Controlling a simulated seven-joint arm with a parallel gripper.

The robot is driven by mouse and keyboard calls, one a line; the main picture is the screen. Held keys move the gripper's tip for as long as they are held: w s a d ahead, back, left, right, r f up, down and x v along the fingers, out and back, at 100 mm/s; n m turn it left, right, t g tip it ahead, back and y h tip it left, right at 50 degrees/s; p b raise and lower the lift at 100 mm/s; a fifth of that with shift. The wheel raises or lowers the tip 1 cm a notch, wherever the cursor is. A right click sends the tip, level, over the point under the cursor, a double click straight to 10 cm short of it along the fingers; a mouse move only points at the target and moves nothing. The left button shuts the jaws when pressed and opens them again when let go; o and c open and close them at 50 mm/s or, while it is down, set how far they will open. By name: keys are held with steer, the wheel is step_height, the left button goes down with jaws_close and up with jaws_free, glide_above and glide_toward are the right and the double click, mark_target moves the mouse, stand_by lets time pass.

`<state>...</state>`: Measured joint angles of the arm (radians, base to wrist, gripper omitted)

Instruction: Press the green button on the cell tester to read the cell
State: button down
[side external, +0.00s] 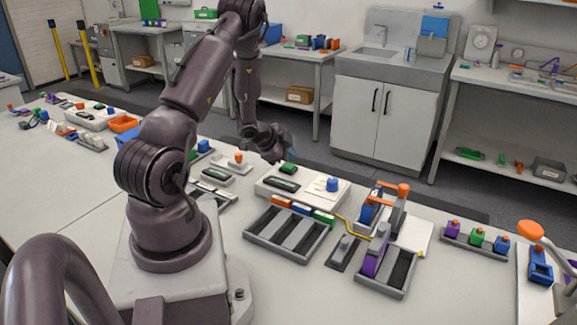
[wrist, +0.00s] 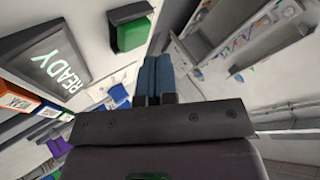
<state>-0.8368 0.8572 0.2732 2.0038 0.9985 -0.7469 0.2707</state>
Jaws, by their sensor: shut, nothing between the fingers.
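The cell tester (side external: 313,194) is a pale flat box on the bench with a dark display and a blue part on top. Its green button (side external: 288,168) sits in a dark surround at the far left end. In the wrist view the green button (wrist: 131,35) is near the top, and the tester's display (wrist: 45,62) reads READY. My gripper (side external: 284,152) is just above and beyond the button in the side view. In the wrist view its blue fingers (wrist: 156,66) are shut together and empty, pointing just beside the button. Whether they touch it is unclear.
A grey rack (side external: 283,239) in front of the tester has orange, blue and green ends along its back edge. A yellow cable (side external: 352,228) runs right towards an orange-topped fixture (side external: 390,188). A holder with coloured blocks (side external: 476,241) stands farther right.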

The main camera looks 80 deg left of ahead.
mark_target(289, 166)
steer(key=shift+f, duration=0.1)
stand_by(0.5)
steer(key=shift+f, duration=0.35)
steer(key=shift+f, duration=0.5)
stand_by(0.6)
steer(key=shift+r, duration=0.95)
steer(key=shift+r, duration=0.1)
steer(key=shift+r, duration=2.4)
